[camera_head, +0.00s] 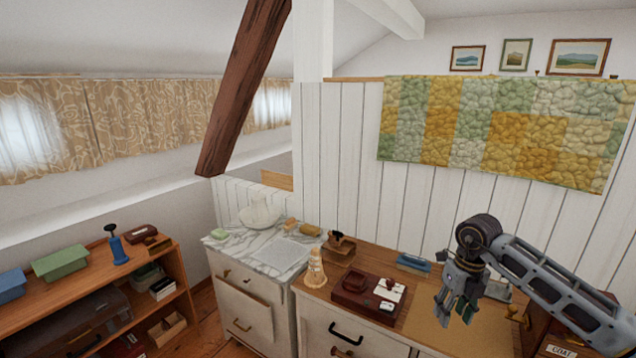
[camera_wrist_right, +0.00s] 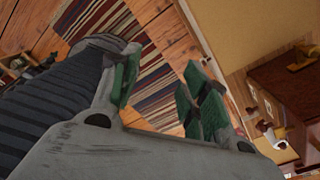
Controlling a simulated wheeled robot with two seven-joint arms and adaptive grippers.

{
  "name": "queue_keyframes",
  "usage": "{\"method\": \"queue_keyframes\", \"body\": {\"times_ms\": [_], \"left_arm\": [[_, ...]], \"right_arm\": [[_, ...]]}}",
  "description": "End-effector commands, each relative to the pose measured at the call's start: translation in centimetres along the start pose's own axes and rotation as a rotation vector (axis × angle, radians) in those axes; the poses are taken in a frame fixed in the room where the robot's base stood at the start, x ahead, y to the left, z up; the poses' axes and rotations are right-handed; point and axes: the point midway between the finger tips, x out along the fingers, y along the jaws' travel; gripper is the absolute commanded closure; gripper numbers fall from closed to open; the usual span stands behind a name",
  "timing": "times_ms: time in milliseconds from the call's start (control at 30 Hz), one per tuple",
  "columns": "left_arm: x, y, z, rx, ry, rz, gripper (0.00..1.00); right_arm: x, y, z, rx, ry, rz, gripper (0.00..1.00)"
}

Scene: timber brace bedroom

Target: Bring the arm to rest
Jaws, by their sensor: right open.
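My right gripper (camera_head: 456,306) hangs over the right part of the wooden dresser top in the head view, with its arm coming in from the right. Its fingers point down and are open, with nothing between them. In the right wrist view the green-padded fingers (camera_wrist_right: 160,95) stand apart, with the striped rug and plank floor behind them. My left gripper is in neither view.
The wooden dresser (camera_head: 385,328) holds a dark red box (camera_head: 352,296), a blue brush (camera_head: 413,264) and a cone-shaped bottle (camera_head: 315,268). A marble-topped washstand (camera_head: 225,244) stands to its left. A shelf (camera_head: 85,292) is at far left. A quilt (camera_head: 470,135) hangs behind.

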Motion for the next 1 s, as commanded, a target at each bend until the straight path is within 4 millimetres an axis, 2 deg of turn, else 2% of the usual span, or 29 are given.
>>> {"method": "queue_keyframes", "body": {"times_ms": [167, 467, 667, 767, 900, 1000], "left_arm": [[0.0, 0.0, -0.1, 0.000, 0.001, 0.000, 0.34], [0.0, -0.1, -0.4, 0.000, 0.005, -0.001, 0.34], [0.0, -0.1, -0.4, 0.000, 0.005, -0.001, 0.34], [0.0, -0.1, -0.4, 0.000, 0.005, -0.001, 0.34], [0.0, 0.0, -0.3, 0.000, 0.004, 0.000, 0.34], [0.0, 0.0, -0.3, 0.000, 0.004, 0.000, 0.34]], "right_arm": [[1.0, 1.0, 0.3, -0.003, 0.003, 0.054, 0.55], [3.7, 4.2, 1.3, -0.003, 0.007, 0.233, 0.55], [6.3, 7.7, 2.4, 0.024, 0.005, 0.433, 0.55], [8.0, 10.1, 3.2, 0.065, -0.001, 0.583, 0.55], [10.1, 12.9, 4.6, 0.157, -0.019, 0.795, 0.55], [11.5, 14.3, 5.7, 0.245, -0.038, 0.935, 0.55]]}}
